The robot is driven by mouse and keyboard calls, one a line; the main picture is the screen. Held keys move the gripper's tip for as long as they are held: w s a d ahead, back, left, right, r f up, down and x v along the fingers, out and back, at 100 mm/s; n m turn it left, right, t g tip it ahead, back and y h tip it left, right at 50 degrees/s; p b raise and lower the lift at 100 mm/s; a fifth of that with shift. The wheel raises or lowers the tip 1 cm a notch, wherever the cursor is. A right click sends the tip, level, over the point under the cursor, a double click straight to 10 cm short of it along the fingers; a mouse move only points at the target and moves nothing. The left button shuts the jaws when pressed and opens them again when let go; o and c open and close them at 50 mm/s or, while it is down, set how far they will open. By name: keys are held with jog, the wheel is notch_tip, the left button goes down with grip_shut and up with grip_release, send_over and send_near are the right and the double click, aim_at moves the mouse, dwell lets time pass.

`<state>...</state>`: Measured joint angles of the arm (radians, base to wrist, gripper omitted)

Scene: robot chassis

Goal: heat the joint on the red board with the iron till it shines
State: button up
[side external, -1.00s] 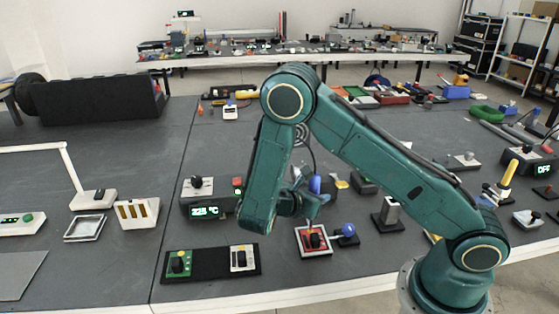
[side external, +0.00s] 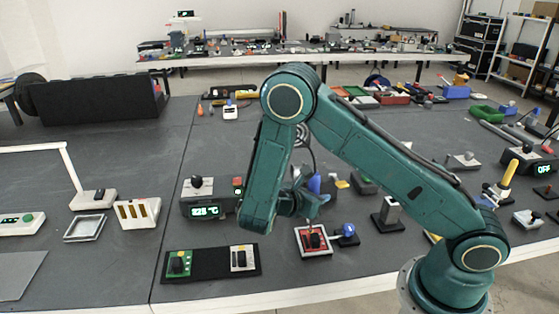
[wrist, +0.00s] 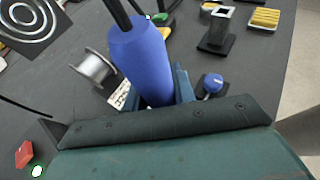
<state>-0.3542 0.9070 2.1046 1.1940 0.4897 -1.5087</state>
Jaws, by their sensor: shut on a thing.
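My gripper (side external: 308,206) is shut on the iron, whose blue handle (side external: 315,183) rises from the jaws. In the wrist view the handle (wrist: 138,58) leans up and a dark cable leaves its top. The red board (side external: 314,240) sits in a pale frame near the table's front, directly below my gripper. The iron's thin tip points down at the dark part on the board; I cannot tell whether it touches. The joint is too small to judge for shine. In the wrist view the board and tip are hidden behind the handle and jaws.
A blue-knobbed piece (side external: 348,230) stands right beside the board. A station with a green display (side external: 206,211) is to the left, a black tray with two boards (side external: 210,263) front left. A grey upright stand (side external: 389,212) is at the right. A wire spool (wrist: 95,68) lies near the handle.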

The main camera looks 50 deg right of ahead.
aim_at(317, 172)
jog(key=shift+r, duration=0.15)
notch_tip(317, 172, up, 7)
jog(key=shift+r, duration=0.15)
dwell(0.8)
jog(key=shift+w, duration=0.1)
dwell(0.5)
